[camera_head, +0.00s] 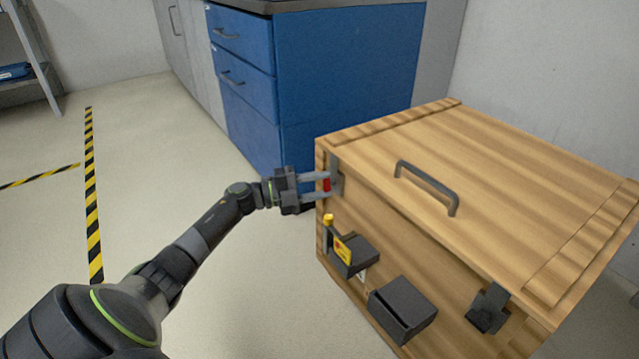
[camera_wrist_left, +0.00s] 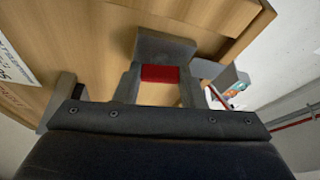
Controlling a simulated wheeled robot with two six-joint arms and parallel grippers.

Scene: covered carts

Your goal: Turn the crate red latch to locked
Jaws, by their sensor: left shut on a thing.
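The wooden crate (camera_head: 480,170) stands at the right with its lid down. Its red latch (camera_head: 326,185) is at the upper left corner of the front face, by a grey metal plate. My left gripper (camera_head: 318,186) is at that corner, with its two fingers on either side of the red latch. In the left wrist view the red latch (camera_wrist_left: 160,73) lies between the fingers, below a grey block (camera_wrist_left: 165,47). My left gripper is shut on the red latch. The fingers hide part of it. My right gripper is not in view.
A second, dark latch (camera_head: 488,308) is on the crate's front right. A grey handle (camera_head: 428,186) is on the lid. A blue cabinet (camera_head: 340,75) stands behind.

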